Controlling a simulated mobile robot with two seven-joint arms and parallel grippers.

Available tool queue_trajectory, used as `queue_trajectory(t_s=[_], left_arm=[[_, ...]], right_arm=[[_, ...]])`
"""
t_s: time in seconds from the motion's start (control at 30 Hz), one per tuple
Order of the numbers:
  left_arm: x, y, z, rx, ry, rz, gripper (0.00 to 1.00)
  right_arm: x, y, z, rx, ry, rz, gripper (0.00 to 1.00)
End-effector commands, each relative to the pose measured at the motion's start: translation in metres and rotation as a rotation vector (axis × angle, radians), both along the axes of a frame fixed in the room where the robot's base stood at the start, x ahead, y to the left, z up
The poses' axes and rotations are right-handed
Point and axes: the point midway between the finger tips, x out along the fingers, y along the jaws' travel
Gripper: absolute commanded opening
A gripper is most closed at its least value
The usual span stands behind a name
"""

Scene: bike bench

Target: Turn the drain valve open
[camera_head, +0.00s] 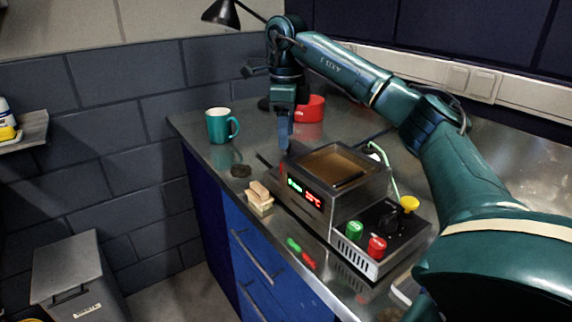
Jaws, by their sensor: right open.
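The cleaner-like machine (345,205) stands on the steel bench, with an open tank of brown liquid (337,165) on top. A small dark lever-like part (265,161) sticks out at its left end, with a bit of red beside it; this looks like the drain valve, but it is too small to tell its position. My right gripper (285,142) points down just behind the machine's left end, close to that part. It is open and appears empty; its fingers overlap in this view, and I cannot tell whether they touch the valve. My left gripper is out of view.
A teal mug (218,126), a dark round item (241,171) and a wood-coloured block or brush (259,198) stand left of the machine. A red bowl (312,108) and a black lamp (222,13) are behind. My right arm spans above the bench's right side.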

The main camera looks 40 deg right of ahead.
Motion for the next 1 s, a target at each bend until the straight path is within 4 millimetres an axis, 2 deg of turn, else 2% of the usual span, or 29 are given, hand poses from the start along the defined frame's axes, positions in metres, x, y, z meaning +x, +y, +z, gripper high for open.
queue_trajectory(t_s=[0.03, 0.2, 0.4, 0.8, 1.0], left_arm=[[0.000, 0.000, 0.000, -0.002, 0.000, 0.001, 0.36], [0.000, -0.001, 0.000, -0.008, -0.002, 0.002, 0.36], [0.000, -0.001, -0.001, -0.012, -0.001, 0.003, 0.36], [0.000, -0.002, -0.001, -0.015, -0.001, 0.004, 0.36], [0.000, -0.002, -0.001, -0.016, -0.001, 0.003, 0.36]], right_arm=[[-0.001, 0.000, -0.013, -0.002, 0.005, 0.000, 0.49], [-0.001, 0.000, -0.045, -0.001, 0.003, 0.001, 0.49], [0.000, 0.000, -0.068, -0.001, 0.001, 0.001, 0.49], [0.000, 0.000, -0.074, 0.000, 0.000, 0.001, 0.48], [0.000, 0.000, -0.074, 0.000, 0.000, 0.001, 0.32]])
